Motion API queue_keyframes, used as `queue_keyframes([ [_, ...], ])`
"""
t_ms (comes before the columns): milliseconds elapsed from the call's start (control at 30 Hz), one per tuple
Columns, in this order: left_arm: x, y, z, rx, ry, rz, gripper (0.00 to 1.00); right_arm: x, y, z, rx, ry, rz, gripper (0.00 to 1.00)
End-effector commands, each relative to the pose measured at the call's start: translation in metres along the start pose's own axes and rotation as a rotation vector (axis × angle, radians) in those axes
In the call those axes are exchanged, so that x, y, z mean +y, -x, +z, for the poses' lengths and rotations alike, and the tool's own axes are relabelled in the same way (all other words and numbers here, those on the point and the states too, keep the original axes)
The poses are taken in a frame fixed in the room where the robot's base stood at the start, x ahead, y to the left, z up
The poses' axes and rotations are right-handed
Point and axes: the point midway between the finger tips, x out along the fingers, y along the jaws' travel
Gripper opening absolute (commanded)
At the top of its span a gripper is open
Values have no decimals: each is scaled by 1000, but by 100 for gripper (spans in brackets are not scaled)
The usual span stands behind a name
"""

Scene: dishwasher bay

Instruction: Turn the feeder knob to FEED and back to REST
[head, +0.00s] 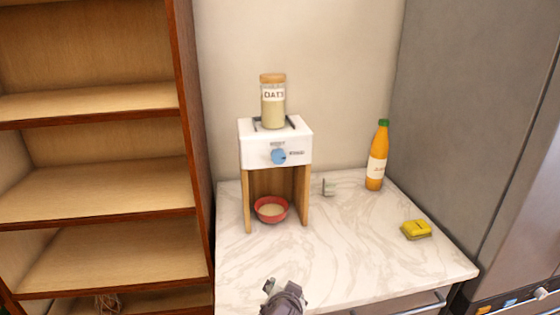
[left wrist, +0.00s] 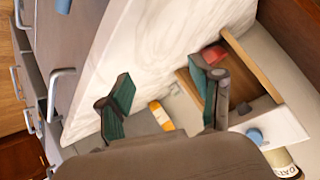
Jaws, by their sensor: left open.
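The feeder (head: 275,150) is a white box on wooden side panels, standing on the marble counter. Its round blue knob (head: 278,156) is on the front face, with small lettering above and to the right. The lettering and the knob's exact setting are too small to read surely. The knob also shows in the left wrist view (left wrist: 255,136), low on the right. My left gripper (head: 271,287) is at the counter's front, below and apart from the feeder. In the left wrist view its teal-padded fingers (left wrist: 162,95) are spread and empty. My right gripper is not in view.
An oats jar (head: 273,104) stands on the feeder, and a red bowl (head: 271,218) with pale contents sits beneath. An orange bottle (head: 376,160) and yellow sponge (head: 416,230) are to the right. Wooden shelves (head: 100,195) stand left.

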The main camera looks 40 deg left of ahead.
Motion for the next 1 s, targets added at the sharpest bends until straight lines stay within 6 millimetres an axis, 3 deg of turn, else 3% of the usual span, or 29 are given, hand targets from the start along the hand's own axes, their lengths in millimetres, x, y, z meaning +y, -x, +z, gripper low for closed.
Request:
queue_keyframes([
  [33,-13,-2,-35,75,37,-63,65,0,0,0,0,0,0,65],
  [200,-61,7,-141,327,170,-283,65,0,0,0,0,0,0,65],
  [333,-90,24,-196,474,246,-400,65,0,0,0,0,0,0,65],
  [433,-100,32,-215,527,272,-441,65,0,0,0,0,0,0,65],
  [567,-107,28,-224,538,276,-453,65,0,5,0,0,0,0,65],
  [1000,-150,-37,-262,535,272,-453,65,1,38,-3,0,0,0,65],
])
